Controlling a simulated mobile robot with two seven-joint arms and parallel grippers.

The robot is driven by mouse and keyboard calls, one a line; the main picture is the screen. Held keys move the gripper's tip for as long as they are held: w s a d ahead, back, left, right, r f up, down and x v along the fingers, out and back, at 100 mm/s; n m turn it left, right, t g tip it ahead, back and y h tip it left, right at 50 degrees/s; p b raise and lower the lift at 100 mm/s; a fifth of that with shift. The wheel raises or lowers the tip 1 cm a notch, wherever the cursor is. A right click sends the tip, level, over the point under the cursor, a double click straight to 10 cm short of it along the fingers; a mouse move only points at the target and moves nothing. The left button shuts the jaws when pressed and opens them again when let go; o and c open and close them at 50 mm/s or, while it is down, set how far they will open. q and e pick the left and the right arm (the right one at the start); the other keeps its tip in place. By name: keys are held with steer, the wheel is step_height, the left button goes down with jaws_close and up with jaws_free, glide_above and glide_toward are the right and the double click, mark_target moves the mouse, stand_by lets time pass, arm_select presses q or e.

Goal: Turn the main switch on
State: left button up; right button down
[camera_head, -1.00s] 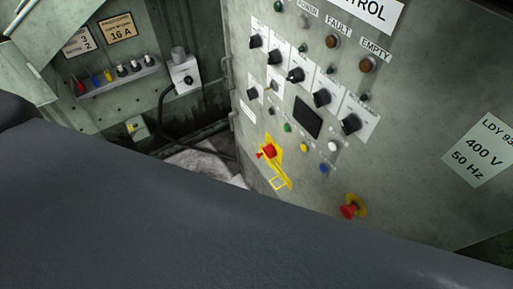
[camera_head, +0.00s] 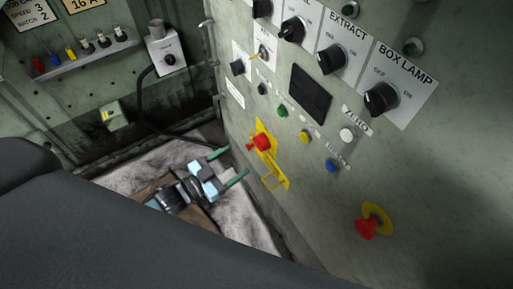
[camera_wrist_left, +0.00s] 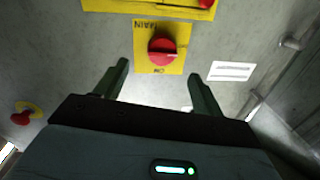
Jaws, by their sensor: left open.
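The main switch is a red knob (camera_wrist_left: 162,46) on a yellow plate (camera_wrist_left: 142,63) in the left wrist view. The plate's lettering reads MAIN and ON, upside down. In the head view the red knob (camera_head: 262,142) stands out from the grey panel, with yellow parts around and below it. My left gripper (camera_head: 228,166) is open and empty, its green fingers pointing toward the panel just left of and below the knob. In the left wrist view the open fingers (camera_wrist_left: 157,85) lie either side of the knob's column, apart from it. My right gripper is not in view.
A red emergency stop (camera_head: 367,228) on a yellow ring juts out at lower right. Black rotary switches (camera_head: 380,98), small buttons (camera_head: 331,165) and a dark display (camera_head: 310,93) cover the panel. A socket box (camera_head: 165,60) with a black cable is on the back wall.

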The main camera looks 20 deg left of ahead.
mark_target(261, 143)
arm_select(q)
steer(key=shift+w+r, duration=0.15)
steer(key=shift+w, duration=0.25)
steer(key=x, duration=0.7)
steer(key=shift+w+d, duration=0.2)
steer(key=shift+w, duration=0.1)
steer(key=c, duration=0.9)
steer(key=shift+c, duration=0.2)
